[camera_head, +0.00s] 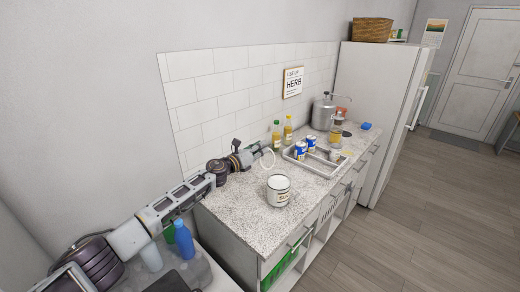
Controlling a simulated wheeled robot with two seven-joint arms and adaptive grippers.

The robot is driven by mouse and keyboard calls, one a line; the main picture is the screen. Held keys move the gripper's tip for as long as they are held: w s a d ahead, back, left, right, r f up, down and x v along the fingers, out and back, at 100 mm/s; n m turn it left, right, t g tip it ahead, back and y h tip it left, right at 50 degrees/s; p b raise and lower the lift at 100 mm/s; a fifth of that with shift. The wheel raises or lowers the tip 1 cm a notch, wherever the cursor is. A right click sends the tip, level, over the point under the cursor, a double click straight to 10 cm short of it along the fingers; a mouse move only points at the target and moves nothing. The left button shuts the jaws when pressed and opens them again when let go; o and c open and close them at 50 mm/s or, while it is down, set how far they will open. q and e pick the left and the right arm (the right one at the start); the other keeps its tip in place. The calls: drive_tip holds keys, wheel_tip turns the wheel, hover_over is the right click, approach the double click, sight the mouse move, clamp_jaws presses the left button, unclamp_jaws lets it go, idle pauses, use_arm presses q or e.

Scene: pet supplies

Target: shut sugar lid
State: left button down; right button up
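A white canister (278,194) with a dark printed label stands upright on the speckled counter; it looks like the sugar pot, though the label is too small to read. A thin white ring (262,164), perhaps its raised lid, shows just behind and above it. My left gripper (262,149) reaches in from the left, with its tips close to the top of the ring. I cannot tell whether they touch it or whether the fingers are open or shut. My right gripper is out of view.
Two bottles (288,129) stand by the tiled wall. A grey tray (318,168) with blue-and-white cans lies right of the canister. A metal pot (323,113) stands farther back. A blue bottle (184,241) stands at lower left. The counter's front left is clear.

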sight(272, 153)
use_arm(q)
drive_tip(key=shift+s+d+r+m, duration=0.15)
drive_tip(key=shift+s+d+m, duration=0.15)
drive_tip(key=shift+m, duration=0.1)
idle(0.3)
drive_tip(key=shift+s+d+r+m+p, duration=0.2)
drive_tip(key=shift+s+d+m+p, duration=0.15)
drive_tip(key=shift+m, duration=0.25)
drive_tip(key=shift+s+d+r+m+p, duration=0.25)
drive_tip(key=shift+s+d+m+p, duration=0.35)
drive_tip(key=shift+m, duration=0.4)
drive_tip(key=shift+s+d+f+m+p, duration=0.1)
drive_tip(key=shift+s+d+m+p, duration=0.25)
drive_tip(key=shift+s+d+m, duration=0.35)
drive_tip(key=shift+s+d+f+m+p, duration=0.1)
drive_tip(key=shift+s+d+m+p, duration=0.25)
drive_tip(key=shift+m, duration=0.55)
drive_tip(key=c, duration=1.6)
unclamp_jaws()
drive_tip(key=shift+f, duration=0.1)
drive_tip(key=shift+c, duration=0.2)
drive_tip(key=shift+w, duration=0.1)
